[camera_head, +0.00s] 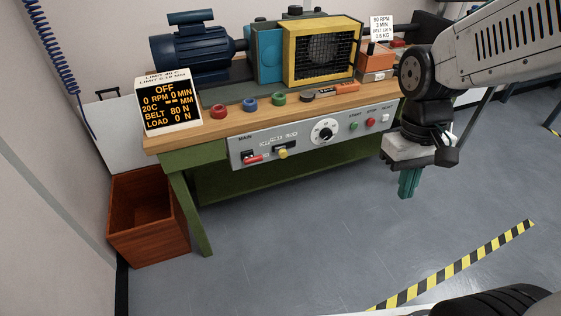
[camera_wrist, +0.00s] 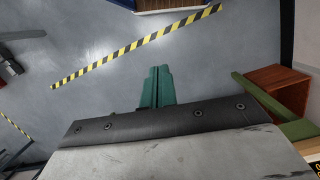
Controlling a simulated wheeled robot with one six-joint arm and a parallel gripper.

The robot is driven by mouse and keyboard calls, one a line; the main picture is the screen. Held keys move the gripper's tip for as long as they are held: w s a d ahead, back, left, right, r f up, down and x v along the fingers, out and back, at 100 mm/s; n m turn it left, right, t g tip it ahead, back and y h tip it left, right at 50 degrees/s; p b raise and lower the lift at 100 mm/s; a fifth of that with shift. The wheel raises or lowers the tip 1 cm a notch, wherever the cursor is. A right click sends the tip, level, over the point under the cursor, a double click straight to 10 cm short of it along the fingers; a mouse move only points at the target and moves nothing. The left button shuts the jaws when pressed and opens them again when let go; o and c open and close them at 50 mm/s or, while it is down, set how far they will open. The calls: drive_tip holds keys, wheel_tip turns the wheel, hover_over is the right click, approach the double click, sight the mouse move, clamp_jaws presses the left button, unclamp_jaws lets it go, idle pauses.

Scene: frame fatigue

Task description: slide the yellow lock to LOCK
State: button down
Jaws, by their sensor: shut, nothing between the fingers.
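The yellow lock (camera_head: 282,153) is a small yellow knob on the grey control panel (camera_head: 245,152) along the bench's front edge. It sits below a dark slot with lettering too small to read, between the red MAIN switch (camera_head: 254,159) and the round dial (camera_head: 324,131). My gripper (camera_head: 408,186) hangs in front of the bench, to the right of the panel, well apart from the lock. Its teal fingers point down, shut and empty. In the wrist view the teal fingers (camera_wrist: 157,85) lie together over bare floor, and the lock does not show there.
The display (camera_head: 168,101) reads OFF. Several coloured rings, including a green one (camera_head: 279,98), lie on the wooden top beside an orange-handled tool (camera_head: 347,87). A wooden bin (camera_head: 147,215) stands left of the bench. The floor before the panel is clear, with a striped line (camera_head: 455,265).

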drive_tip(key=w+a+f+n+t, duration=0.3)
drive_tip(key=w+f+n, duration=0.4)
drive_tip(key=w+f, duration=1.1)
drive_tip(key=w+a+f+n+t+y, duration=0.1)
drive_tip(key=w+a+f+n+t, duration=0.15)
drive_tip(key=f, duration=0.45)
drive_tip(key=w+a+f+n+t+y, duration=0.1)
drive_tip(key=w+a+f+n+y, duration=0.2)
drive_tip(key=f, duration=0.4)
drive_tip(key=w+a+f+n+t, duration=0.2)
drive_tip(key=a+f+n, duration=0.15)
drive_tip(key=f, duration=0.35)
drive_tip(key=w+a+f+n+t+y, duration=0.2)
drive_tip(key=w+a+n+t+y, duration=0.1)
drive_tip(key=a+n, duration=0.15)
drive_tip(key=w+a+r+n+t+y, duration=0.1)
drive_tip(key=r+n+t+y, duration=0.1)
drive_tip(key=r, duration=0.2)
drive_tip(key=w+a+r+n+t+y, duration=0.1)
drive_tip(key=w+r+n+t+y, duration=0.1)
drive_tip(key=r, duration=0.3)
drive_tip(key=shift+a+r+n, duration=0.2)
drive_tip(key=shift+r+n, duration=0.1)
drive_tip(key=shift+n, duration=0.55)
drive_tip(key=shift+t, duration=0.25)
